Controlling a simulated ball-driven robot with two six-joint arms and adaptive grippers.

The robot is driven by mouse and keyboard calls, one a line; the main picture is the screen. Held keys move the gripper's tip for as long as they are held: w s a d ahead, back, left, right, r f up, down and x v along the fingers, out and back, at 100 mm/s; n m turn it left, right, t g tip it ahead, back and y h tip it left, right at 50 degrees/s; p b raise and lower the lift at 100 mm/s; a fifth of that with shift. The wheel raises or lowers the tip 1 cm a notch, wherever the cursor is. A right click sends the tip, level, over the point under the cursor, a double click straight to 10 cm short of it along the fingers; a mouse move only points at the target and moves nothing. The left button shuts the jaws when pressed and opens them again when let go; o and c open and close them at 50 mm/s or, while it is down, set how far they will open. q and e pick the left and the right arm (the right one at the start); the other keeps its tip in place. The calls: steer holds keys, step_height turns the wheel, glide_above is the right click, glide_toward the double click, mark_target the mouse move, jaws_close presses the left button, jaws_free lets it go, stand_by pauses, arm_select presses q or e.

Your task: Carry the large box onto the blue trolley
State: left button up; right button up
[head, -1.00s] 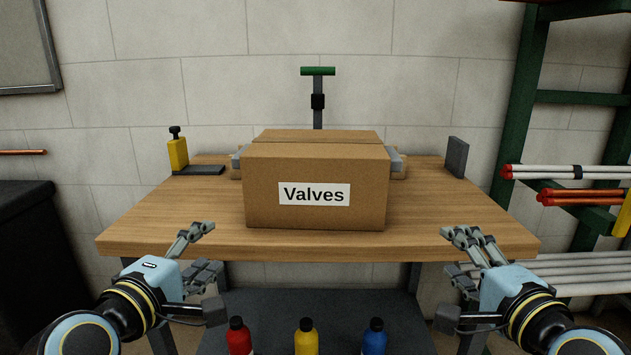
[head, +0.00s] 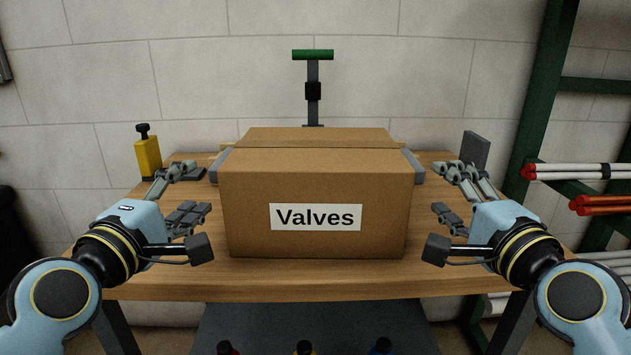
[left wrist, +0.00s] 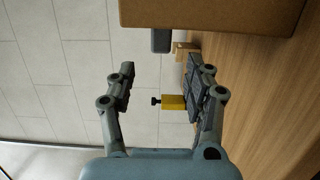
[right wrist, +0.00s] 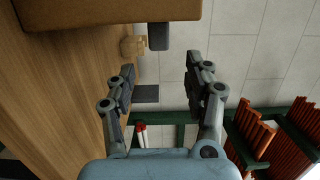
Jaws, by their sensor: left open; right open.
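The large cardboard box (head: 314,235), labelled "Valves", stands upright on the wooden workbench. A grey piece sticks out at its left side (head: 220,165) and another at its right side (head: 411,165). My left gripper (head: 193,192) is open and empty, just left of the box. My right gripper (head: 452,190) is open and empty, just right of it. Neither touches the box. The box also shows at the top of the left wrist view (left wrist: 215,12) and of the right wrist view (right wrist: 100,14). No blue trolley is in view.
A green rack (head: 542,110) with pipes stands right. Bottles (head: 304,348) sit below the bench.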

mark_target(414, 164)
arm_select(q)
steer(key=w, duration=0.3)
steer(key=w+d, duration=0.1)
steer(key=w, duration=0.3)
steer(key=w+d, duration=0.1)
steer(key=w, duration=0.2)
steer(key=shift+w+f, duration=0.1)
steer(key=shift+w, duration=0.3)
arm_select(e)
steer(key=w, duration=0.3)
steer(key=w+a, duration=0.1)
steer(key=w, duration=0.3)
steer(key=w+a, duration=0.1)
steer(key=w, duration=0.2)
steer(key=shift+w+a, duration=0.1)
steer(key=shift+w, duration=0.3)
arm_select(q)
jaws_close()
arm_select(e)
jaws_close()
